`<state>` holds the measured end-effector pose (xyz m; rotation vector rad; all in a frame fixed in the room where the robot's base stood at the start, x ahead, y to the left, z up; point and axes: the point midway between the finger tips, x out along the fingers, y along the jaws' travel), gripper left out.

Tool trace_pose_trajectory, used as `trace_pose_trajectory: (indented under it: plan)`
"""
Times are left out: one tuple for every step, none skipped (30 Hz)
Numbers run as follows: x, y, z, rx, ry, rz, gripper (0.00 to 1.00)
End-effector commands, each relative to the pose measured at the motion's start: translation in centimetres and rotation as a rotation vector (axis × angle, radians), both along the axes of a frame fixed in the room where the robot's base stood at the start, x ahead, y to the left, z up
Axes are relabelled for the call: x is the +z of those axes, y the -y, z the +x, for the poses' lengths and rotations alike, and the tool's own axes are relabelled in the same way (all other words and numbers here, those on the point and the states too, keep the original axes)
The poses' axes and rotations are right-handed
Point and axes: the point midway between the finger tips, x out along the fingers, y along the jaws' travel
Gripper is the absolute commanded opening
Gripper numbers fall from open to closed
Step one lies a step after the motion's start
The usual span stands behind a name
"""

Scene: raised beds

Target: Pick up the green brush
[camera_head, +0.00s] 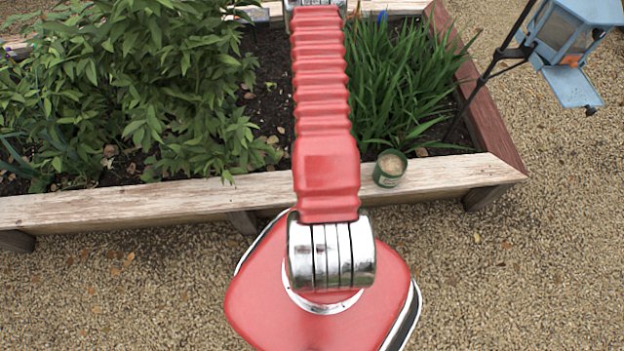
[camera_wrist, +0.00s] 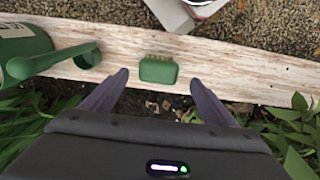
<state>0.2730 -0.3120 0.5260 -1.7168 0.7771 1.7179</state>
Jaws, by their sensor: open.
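The green brush (camera_wrist: 158,71) is a small rounded green block with a row of tan bristles along its upper edge. In the wrist view it lies on the weathered wooden rim (camera_wrist: 240,72) of the raised bed. My gripper (camera_wrist: 159,77) is open, its two dark fingers spread to either side below the brush. The brush shows between the fingertips with a gap on each side; I cannot tell the height between them. In the head view the brush does not show; my red arm covers the middle of the rim.
A green mug-like container (camera_head: 389,169) stands on the rim right of my arm; in the wrist view it is at the left, its handle (camera_wrist: 62,57) towards the brush. Leafy plants (camera_head: 150,90) and grassy leaves (camera_head: 395,80) fill the bed. A blue-grey feeder (camera_head: 570,90) hangs at upper right.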

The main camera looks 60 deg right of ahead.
Motion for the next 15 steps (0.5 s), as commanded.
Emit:
trace_pose_trajectory:
  plan:
    - [0.0,0.0,0.0,0.000,0.000,0.000,0.80]
    - [0.0,0.0,0.0,0.000,0.000,0.000,0.80]
    - [0.0,0.0,0.0,0.000,0.000,0.000,0.80]
    - [0.0,0.0,0.0,0.000,0.000,0.000,0.80]
    - [0.0,0.0,0.0,0.000,0.000,0.000,0.80]
    - [0.0,0.0,0.0,0.000,0.000,0.000,0.80]
    - [0.0,0.0,0.0,0.000,0.000,0.000,0.80]
    - [0.0,0.0,0.0,0.000,0.000,0.000,0.80]
    - [-0.1,0.0,0.0,0.000,0.000,0.000,0.80]
    - [-0.2,0.0,0.0,0.000,-0.001,0.001,0.80]
    - [-0.3,0.0,0.0,0.000,-0.001,0.001,0.80]
    - [-0.6,0.0,-0.1,0.000,-0.001,0.001,0.80]
    - [-0.8,0.0,-0.1,0.000,-0.001,0.001,0.80]
    - [-1.0,0.0,-0.1,0.000,-0.001,0.001,0.80]
    - [-1.4,0.0,-0.1,0.000,-0.001,0.001,0.80]
